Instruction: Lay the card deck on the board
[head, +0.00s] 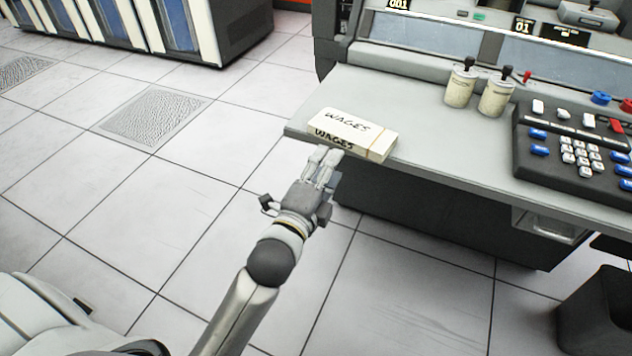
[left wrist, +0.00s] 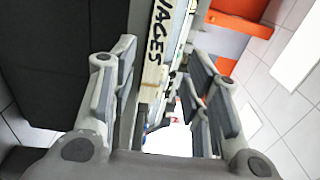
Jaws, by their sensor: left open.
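The card deck (head: 350,134) is a cream block marked "WAGES" on its top and front side. It lies at the front left corner of the grey console desk (head: 420,128), close to the edge. My left gripper (head: 323,160) is just in front of the deck at the desk edge, open. In the left wrist view the deck (left wrist: 157,50) shows beyond and between the open fingers (left wrist: 160,95); I cannot tell whether they touch it. My right gripper is not in view. I cannot tell which surface is the board.
Two cream canisters (head: 460,85) with dark knobs stand at the back of the desk. A black keypad panel (head: 575,140) with white, blue and red keys is at the right. A dark bin (head: 597,312) stands on the floor at lower right. Open tiled floor (head: 150,215) lies left.

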